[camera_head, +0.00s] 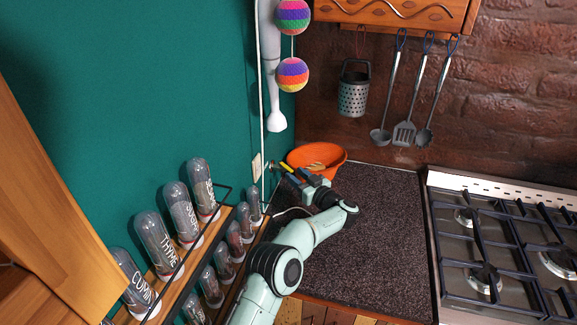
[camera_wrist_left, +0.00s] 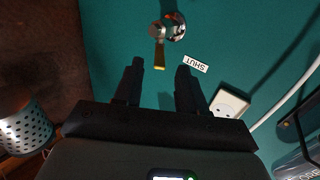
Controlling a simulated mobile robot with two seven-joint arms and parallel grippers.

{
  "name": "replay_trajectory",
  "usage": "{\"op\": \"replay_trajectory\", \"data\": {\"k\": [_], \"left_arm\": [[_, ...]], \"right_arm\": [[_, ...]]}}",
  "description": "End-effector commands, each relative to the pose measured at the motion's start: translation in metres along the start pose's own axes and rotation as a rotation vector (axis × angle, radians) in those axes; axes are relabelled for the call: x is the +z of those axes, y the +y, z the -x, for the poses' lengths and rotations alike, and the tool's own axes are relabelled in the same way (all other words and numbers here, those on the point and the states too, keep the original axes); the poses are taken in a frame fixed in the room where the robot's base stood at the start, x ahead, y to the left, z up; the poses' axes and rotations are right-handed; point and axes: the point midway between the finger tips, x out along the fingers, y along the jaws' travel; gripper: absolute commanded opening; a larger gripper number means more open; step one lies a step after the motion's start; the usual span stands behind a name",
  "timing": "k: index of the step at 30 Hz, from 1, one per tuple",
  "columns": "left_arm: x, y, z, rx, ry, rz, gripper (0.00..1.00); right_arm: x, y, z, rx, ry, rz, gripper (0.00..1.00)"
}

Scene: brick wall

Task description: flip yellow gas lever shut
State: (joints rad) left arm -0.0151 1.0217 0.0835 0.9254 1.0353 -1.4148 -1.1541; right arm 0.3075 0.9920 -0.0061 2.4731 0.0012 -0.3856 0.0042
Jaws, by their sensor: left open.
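The yellow gas lever (camera_wrist_left: 160,55) hangs from a silver pipe fitting (camera_wrist_left: 158,30) on the teal wall, ahead of my left gripper in the left wrist view. A white label reading SHUT (camera_wrist_left: 195,63) appears upside down beside it. My left gripper (camera_wrist_left: 160,67) is open, and the lever's yellow end appears between its two dark fingertips. I cannot tell whether they touch. In the head view, my left gripper (camera_head: 296,183) is at the wall by the yellow lever (camera_head: 286,168), partly hiding the fitting. My right gripper is not in view.
An orange bowl (camera_head: 318,155) stands just behind my left gripper on the dark speckled worktop (camera_head: 385,220). A spice rack with several labelled jars (camera_head: 183,215) lies left of my arm. A white socket (camera_wrist_left: 229,103) is on the wall nearby. A gas stove (camera_head: 490,250) stands right.

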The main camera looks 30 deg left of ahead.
Motion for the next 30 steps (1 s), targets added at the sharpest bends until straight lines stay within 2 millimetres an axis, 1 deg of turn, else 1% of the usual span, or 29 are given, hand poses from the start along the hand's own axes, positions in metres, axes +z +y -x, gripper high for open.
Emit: {"op": "replay_trajectory", "data": {"k": [1,3,6,9,13,20,21,23,24,25,30], "left_arm": [[-0.005,0.002,-0.012,-0.003,0.002,0.004,0.40],[-0.004,0.001,-0.024,-0.003,0.001,0.004,0.40],[-0.004,0.001,-0.037,-0.002,0.002,0.004,0.40],[-0.003,0.002,-0.046,0.001,0.001,0.003,0.40],[-0.001,0.001,-0.051,0.000,0.001,0.002,0.40],[0.000,0.000,-0.051,0.001,0.000,0.001,0.40],[0.000,0.000,-0.051,0.001,0.000,0.001,0.34],[0.000,0.000,-0.051,0.001,0.000,0.001,0.14],[0.000,0.000,-0.051,0.001,0.000,0.001,0.01],[0.000,0.000,-0.051,0.001,0.000,0.001,0.00],[0.000,0.000,-0.051,0.001,0.000,0.001,0.00]], "right_arm": [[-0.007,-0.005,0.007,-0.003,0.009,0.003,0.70],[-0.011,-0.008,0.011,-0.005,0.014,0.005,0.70],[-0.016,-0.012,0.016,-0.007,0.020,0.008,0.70],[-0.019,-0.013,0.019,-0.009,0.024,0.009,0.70],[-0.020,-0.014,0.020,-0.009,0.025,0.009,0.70],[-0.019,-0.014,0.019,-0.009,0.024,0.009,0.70],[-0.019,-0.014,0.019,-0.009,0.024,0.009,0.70],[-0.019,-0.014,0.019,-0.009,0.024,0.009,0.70],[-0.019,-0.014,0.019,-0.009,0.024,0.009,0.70],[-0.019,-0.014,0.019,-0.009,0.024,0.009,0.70],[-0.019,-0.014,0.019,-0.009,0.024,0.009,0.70]]}}
